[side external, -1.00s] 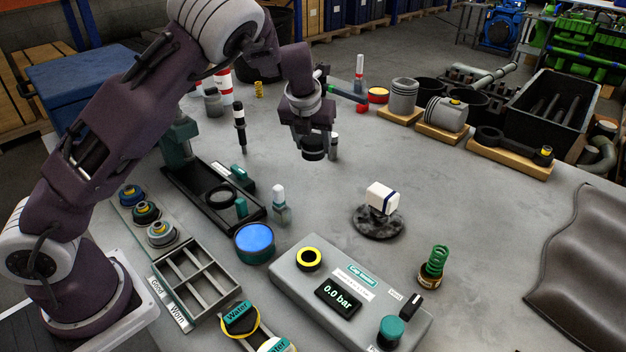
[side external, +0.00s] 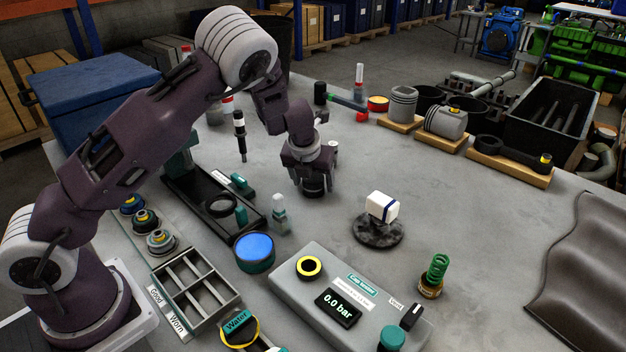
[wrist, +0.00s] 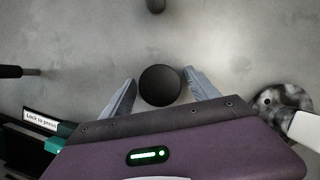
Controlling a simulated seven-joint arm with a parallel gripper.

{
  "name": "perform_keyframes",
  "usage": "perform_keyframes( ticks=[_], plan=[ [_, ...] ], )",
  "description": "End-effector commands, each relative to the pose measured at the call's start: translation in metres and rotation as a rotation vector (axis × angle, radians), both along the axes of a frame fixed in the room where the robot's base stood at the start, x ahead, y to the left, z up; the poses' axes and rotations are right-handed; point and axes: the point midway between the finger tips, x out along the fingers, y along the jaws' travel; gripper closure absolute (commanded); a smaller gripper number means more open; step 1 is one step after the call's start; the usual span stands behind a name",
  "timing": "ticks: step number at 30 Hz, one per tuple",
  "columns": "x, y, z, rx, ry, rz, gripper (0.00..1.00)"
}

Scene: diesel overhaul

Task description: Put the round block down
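The round block is a dark, smooth round piece (wrist: 160,85) between the two grey fingers of my gripper in the wrist view. In the side view, my gripper (side external: 313,184) points straight down, low over the bare middle of the table. The block's dark lower part (side external: 314,193) shows under it, at or very near the table surface. The fingertips lie close on both sides of the block; thin gaps seem to show, so I cannot tell whether they grip it. The fingers hide much of the block in the side view.
A white block (side external: 381,206) sits on a dark mottled disc (side external: 376,231) to the right. A black tray with a press (side external: 190,190) is to the left. A small bottle (side external: 280,214) and a blue-topped tin (side external: 254,250) stand in front.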

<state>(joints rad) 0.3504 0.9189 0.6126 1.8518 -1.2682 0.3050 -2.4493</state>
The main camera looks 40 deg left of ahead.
Motion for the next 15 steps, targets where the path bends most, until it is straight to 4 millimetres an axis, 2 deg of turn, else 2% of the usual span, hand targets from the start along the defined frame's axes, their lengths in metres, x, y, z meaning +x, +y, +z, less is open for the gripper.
perform_keyframes(
  ticks=[10, 15],
  plan=[
    [0.000, 0.000, 0.003, 0.000, -0.001, 0.001, 0.28],
    [-0.009, -0.005, 0.029, 0.000, -0.003, -0.002, 0.28]
  ],
)
